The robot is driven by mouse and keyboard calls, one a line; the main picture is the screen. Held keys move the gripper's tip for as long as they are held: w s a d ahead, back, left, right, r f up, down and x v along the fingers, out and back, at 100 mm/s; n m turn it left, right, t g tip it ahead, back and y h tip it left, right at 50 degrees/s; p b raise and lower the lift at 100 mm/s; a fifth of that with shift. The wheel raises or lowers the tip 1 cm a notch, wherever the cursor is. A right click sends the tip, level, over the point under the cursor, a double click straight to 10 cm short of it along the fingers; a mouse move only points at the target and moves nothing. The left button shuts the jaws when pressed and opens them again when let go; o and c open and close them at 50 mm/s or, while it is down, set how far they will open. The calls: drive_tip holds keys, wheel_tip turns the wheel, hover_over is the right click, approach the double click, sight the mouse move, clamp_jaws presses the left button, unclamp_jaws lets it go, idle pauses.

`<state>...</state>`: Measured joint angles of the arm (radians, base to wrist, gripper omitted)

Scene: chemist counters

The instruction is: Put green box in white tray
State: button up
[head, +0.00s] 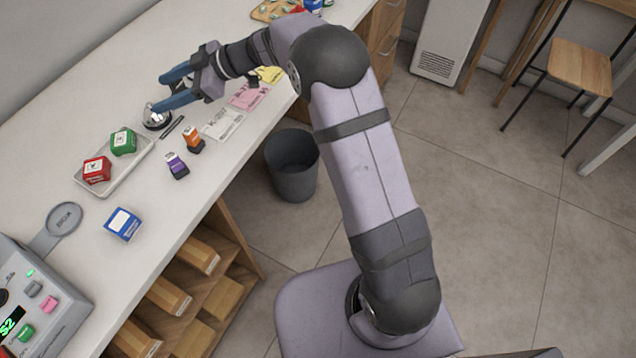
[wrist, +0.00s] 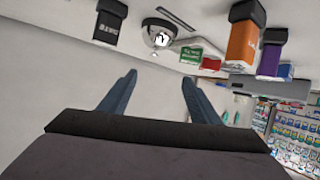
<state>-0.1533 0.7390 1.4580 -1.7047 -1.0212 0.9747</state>
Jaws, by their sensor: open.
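The green box (head: 123,142) sits in the far end of the white tray (head: 125,166) on the counter, in the head view. A red box (head: 96,169) sits beside it in the same tray. My gripper (head: 161,91) is open and empty, above the counter beyond the tray and apart from both boxes. In the wrist view its two fingers (wrist: 160,85) are spread with nothing between them. A green box (wrist: 191,55) also shows there, small and partly seen.
A silver bell (head: 157,117) stands between my gripper and the tray. A round scale plate (head: 64,219) is at left. A bin (head: 292,168) stands on the floor.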

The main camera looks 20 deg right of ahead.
drive_tip(key=w+d+r+m+t+h, duration=0.2)
drive_tip(key=w+d+m+t+h, duration=0.15)
drive_tip(key=d, duration=0.25)
drive_tip(key=w+d+r+m+t+h, duration=0.1)
drive_tip(key=w+d+m+t+h, duration=0.1)
drive_tip(key=w+d+m+t, duration=0.3)
drive_tip(key=s+d+f+m+g+h, duration=0.1)
drive_tip(key=s+d+h, duration=0.2)
drive_tip(key=d, duration=0.3)
drive_tip(key=s+d+f+m+h, duration=0.1)
drive_tip(key=s+d+f+h, duration=0.1)
drive_tip(key=s+d, duration=0.3)
drive_tip(key=s+d+f+m+g+h, duration=0.25)
drive_tip(key=s+d+f, duration=0.2)
drive_tip(key=s, duration=0.35)
drive_tip(key=s+d+f+m+g+h, duration=0.1)
drive_tip(key=s+d+f+m+g, duration=0.15)
drive_tip(key=s+d, duration=0.4)
drive_tip(key=s+a+f+g, duration=0.1)
drive_tip(key=s+g, duration=0.1)
drive_tip(key=s, duration=0.7)
drive_tip(key=s+a+f+g+y, duration=0.1)
drive_tip(key=s+a+f+g, duration=0.1)
drive_tip(key=s, duration=0.7)
drive_tip(key=shift+s+f+m+g, duration=0.2)
drive_tip(key=shift+m+g, duration=0.15)
drive_tip(key=shift+g, duration=0.5)
